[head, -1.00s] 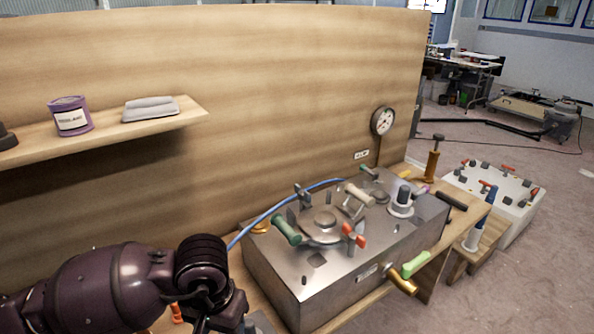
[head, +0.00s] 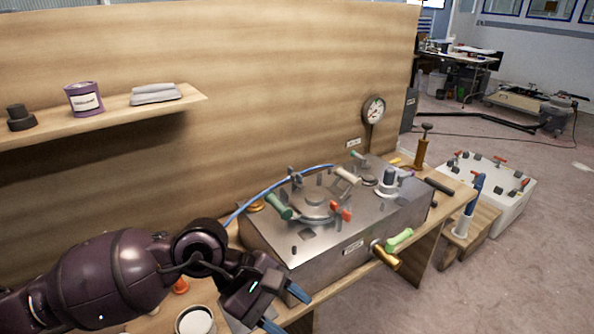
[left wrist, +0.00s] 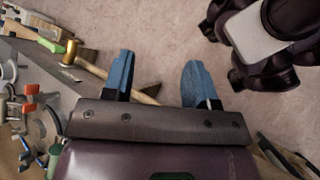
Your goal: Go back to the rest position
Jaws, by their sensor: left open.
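My left gripper (head: 285,311) is in the lower middle of the head view, in front of the steel tank near the bench's front edge. Its two blue fingers are apart with nothing between them. My right gripper is not seen in the head view; dark parts of my own body show at the upper right of the left wrist view.
The steel tank (head: 300,256) with clamps and valves stands on the wooden bench. An open white-rimmed can (head: 195,322) is beside my left arm. A shelf (head: 95,121) holds a purple can (head: 84,99). A white box (head: 508,200) stands on the floor at right. Floor in front is clear.

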